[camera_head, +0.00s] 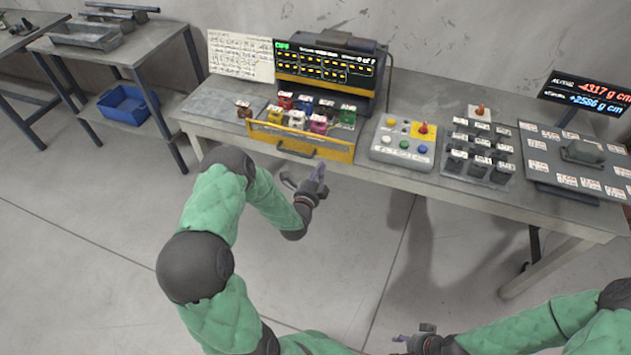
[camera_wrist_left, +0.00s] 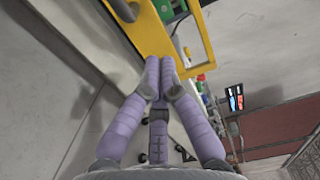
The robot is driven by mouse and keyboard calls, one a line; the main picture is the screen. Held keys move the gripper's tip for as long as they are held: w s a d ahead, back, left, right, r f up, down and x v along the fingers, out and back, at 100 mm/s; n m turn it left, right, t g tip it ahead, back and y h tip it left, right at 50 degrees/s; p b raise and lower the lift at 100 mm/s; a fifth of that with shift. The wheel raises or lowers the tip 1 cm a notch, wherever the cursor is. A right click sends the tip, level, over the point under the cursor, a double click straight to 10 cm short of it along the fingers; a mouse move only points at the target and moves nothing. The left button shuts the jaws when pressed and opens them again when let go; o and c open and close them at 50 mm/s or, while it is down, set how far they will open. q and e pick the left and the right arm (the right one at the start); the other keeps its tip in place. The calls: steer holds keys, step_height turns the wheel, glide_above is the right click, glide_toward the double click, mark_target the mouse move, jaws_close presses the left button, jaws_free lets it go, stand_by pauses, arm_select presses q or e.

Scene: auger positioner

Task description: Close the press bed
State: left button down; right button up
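The press bed (camera_head: 300,141) has a yellow front with a dark handle and stands pulled out from the dark press (camera_head: 330,70). Several coloured blocks with white labels sit in it. In the left wrist view, its yellow frame (camera_wrist_left: 140,30) lies just beyond my fingertips. My left gripper (camera_head: 318,173) is in front of and below the handle, near its right end. Its purple fingers (camera_wrist_left: 160,62) come together at the tips, with nothing seen between them. Contact with the bed cannot be told. My right gripper (camera_head: 402,338) is low in the picture, away from the table.
Right of the bed are a button panel (camera_head: 402,143), a rack of dark blocks (camera_head: 480,148) and a labelled board (camera_head: 575,160). Open floor lies before the table.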

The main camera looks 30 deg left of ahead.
mark_target(328, 151)
arm_select(q)
steer(key=b+x, duration=0.1)
steer(key=x, duration=0.4)
steer(key=shift+w+a, duration=0.1)
steer(key=shift+w, duration=0.25)
arm_select(e)
steer(key=shift+f, duration=0.75)
